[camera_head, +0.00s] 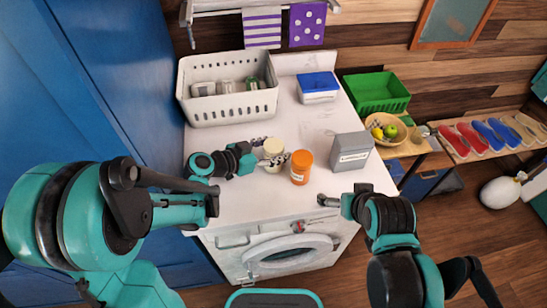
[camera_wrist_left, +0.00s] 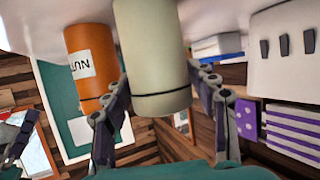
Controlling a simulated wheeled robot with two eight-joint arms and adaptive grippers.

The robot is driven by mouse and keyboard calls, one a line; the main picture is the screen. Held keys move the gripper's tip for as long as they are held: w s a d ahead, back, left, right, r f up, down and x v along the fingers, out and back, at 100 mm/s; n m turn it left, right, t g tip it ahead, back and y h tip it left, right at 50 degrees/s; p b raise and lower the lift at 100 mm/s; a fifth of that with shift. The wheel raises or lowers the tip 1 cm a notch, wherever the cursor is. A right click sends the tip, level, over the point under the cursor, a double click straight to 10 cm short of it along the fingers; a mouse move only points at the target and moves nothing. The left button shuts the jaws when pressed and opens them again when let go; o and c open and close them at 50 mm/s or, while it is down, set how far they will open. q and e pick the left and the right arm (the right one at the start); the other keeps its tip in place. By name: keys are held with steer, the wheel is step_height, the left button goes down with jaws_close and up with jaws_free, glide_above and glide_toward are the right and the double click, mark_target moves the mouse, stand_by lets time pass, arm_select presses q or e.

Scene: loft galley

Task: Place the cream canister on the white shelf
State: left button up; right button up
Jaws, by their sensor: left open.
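The cream canister (camera_head: 273,147) stands upright on the white worktop (camera_head: 235,200) over the washing machine. It also fills the middle of the left wrist view (camera_wrist_left: 153,50). My left gripper (camera_head: 271,155) is open, with one finger on each side of the canister. In the left wrist view the fingers (camera_wrist_left: 160,95) flank it, and I cannot tell whether they touch it. My right gripper (camera_head: 322,201) is at the worktop's front right edge, apart from the canister; its jaw state is unclear. I cannot pick out a separate white shelf with certainty.
An orange labelled canister (camera_head: 301,167) stands close to the right of the cream one. A grey labelled box (camera_head: 352,151) is farther right. A white perforated basket (camera_head: 228,106) and a blue-and-white box (camera_head: 318,87) stand behind. The worktop's front left is clear.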

arm_select(q)
steer(key=x, duration=0.3)
steer(key=shift+w+d+f+b, duration=0.15)
steer(key=shift+b, duration=0.2)
steer(key=c, duration=1.1)
steer(key=shift+c, duration=0.3)
steer(key=shift+c, duration=0.7)
